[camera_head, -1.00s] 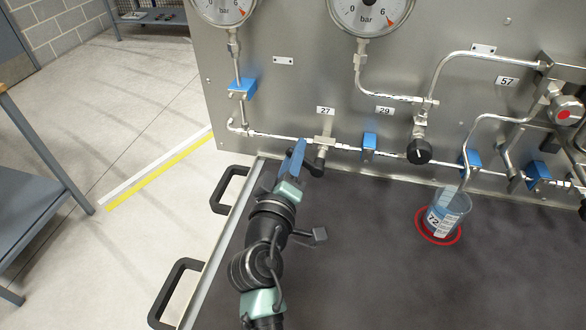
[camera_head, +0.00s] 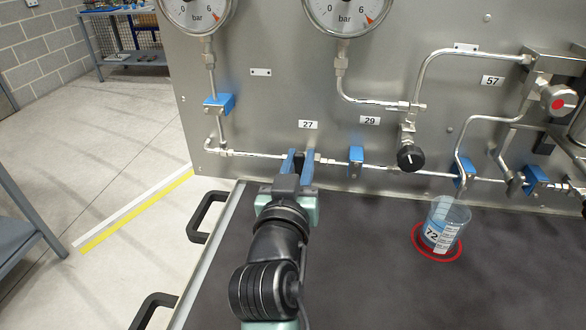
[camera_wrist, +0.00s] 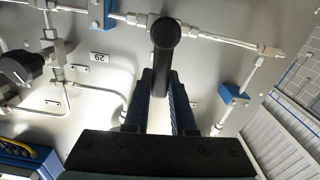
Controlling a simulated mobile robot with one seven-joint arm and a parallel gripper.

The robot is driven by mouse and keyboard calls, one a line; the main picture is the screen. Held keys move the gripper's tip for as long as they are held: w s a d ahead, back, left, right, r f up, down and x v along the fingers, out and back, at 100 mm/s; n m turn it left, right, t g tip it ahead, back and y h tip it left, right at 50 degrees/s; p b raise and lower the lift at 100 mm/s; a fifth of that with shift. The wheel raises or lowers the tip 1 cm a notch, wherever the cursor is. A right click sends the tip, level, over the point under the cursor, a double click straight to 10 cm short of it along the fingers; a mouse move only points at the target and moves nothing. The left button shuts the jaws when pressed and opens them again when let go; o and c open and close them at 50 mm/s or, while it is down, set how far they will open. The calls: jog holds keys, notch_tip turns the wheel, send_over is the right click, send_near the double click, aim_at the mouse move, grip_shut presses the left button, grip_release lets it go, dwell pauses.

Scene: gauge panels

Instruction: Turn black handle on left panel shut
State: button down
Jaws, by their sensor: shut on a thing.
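The black handle (camera_wrist: 166,36) belongs to the valve under label 27 (camera_head: 308,125) on the grey gauge panel (camera_head: 270,100). In the wrist view its round end faces the camera, and its shaft runs down between my blue fingers. My gripper (camera_head: 298,162) is at this valve in the head view, fingers pointing at the panel; it also shows in the wrist view (camera_wrist: 163,92). It is shut on the handle. In the head view my gripper hides the handle, so its exact angle is hard to tell there.
A black round knob (camera_head: 411,158) sits on the pipe to the right, below label 29 (camera_head: 370,121). A beaker (camera_head: 446,222) labelled 72 stands in a red ring on the dark bench top (camera_head: 350,270). Blue pipe clamps (camera_head: 356,160) flank the valve. A red-centred knob (camera_head: 558,102) is far right.

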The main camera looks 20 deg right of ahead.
jog(key=shift+s+d+f+m+b, duration=0.15)
jog(key=shift+m+b, duration=0.15)
jog(key=shift+m, duration=0.3)
jog(key=shift+d, duration=0.1)
jog(key=c, duration=0.7)
grip_release()
jog(key=shift+c, duration=0.2)
jog(key=b+v, duration=0.1)
jog(key=v, duration=1.2)
jog(key=shift+b, duration=0.35)
